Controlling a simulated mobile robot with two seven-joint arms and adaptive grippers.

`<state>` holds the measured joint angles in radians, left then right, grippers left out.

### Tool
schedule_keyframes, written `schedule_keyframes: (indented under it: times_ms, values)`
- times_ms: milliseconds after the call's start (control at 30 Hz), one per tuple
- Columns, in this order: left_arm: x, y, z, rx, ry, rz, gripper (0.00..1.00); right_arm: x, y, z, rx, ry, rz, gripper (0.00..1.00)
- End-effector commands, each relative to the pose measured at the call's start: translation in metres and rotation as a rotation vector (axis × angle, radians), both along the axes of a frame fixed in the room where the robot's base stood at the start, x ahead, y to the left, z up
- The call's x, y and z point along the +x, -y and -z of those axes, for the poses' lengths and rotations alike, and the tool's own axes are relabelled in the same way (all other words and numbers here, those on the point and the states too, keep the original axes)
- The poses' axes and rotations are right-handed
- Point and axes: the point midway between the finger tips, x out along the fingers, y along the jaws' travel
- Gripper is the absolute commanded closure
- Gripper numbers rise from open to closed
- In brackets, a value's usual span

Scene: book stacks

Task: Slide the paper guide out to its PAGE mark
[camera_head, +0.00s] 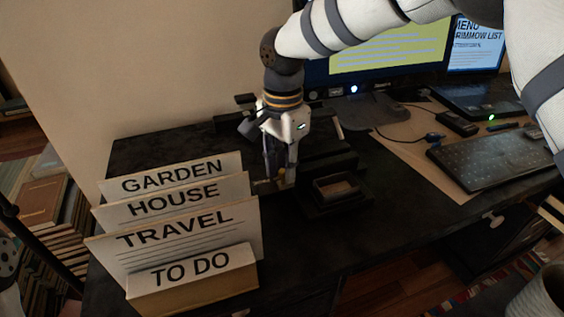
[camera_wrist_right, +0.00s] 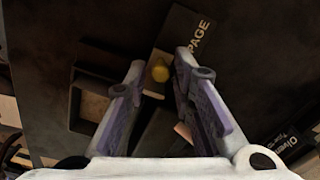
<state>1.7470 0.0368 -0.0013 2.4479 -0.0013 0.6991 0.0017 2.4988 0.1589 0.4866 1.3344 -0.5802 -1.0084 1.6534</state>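The paper guide's brass knob (camera_wrist_right: 160,71) shows between the fingertips of my right gripper (camera_wrist_right: 160,62) in the wrist view. There is a gap on each side of it, so the fingers look open around or just above it; the depth is hard to tell. A dark plate with the white word PAGE (camera_wrist_right: 196,40) lies just beyond the right-hand finger.
Upright cards reading GARDEN, HOUSE, TRAVEL (camera_head: 172,232) and TO DO stand close to the left of my right gripper. A small open tray (camera_head: 337,188) is to its right. A monitor (camera_head: 375,60) and keyboard (camera_head: 490,158) are farther right. The desk's front middle is clear.

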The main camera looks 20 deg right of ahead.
Motion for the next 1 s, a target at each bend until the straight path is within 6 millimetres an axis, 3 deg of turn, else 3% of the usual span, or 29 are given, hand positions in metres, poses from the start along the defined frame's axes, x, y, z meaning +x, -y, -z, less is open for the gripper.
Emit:
schedule_keyframes:
  times_ms: [33,100,133,367,600,700,967,1000]
  values:
    - [0.0,0.0,0.0,0.0,0.0,0.0,0.6,0.0,0.0,0.0,0.0,0.0,0.0,0.81]
    - [0.0,0.0,0.0,0.0,0.0,0.0,0.6,0.0,0.0,0.0,0.0,0.0,0.0,0.97]
    - [0.0,0.0,0.0,0.0,0.0,0.0,0.6,0.0,0.0,0.0,0.0,0.0,0.0,1.0]
    - [0.0,0.0,0.0,0.0,0.001,0.0,0.6,0.0,-0.003,-0.001,-0.002,0.001,-0.001,1.0]
    - [0.005,0.0,-0.005,0.0,0.015,0.0,0.6,0.0,-0.039,-0.002,-0.002,0.004,-0.004,1.0]
    - [0.005,0.0,-0.005,0.0,0.016,0.0,0.6,-0.001,-0.046,-0.001,-0.001,0.004,-0.003,1.0]
    - [0.005,0.0,-0.005,0.0,0.015,0.0,0.6,-0.001,-0.048,-0.001,0.005,0.003,-0.003,1.0]
    - [0.005,0.0,-0.005,0.0,0.015,0.0,0.6,-0.001,-0.048,-0.001,0.005,0.003,-0.003,0.77]
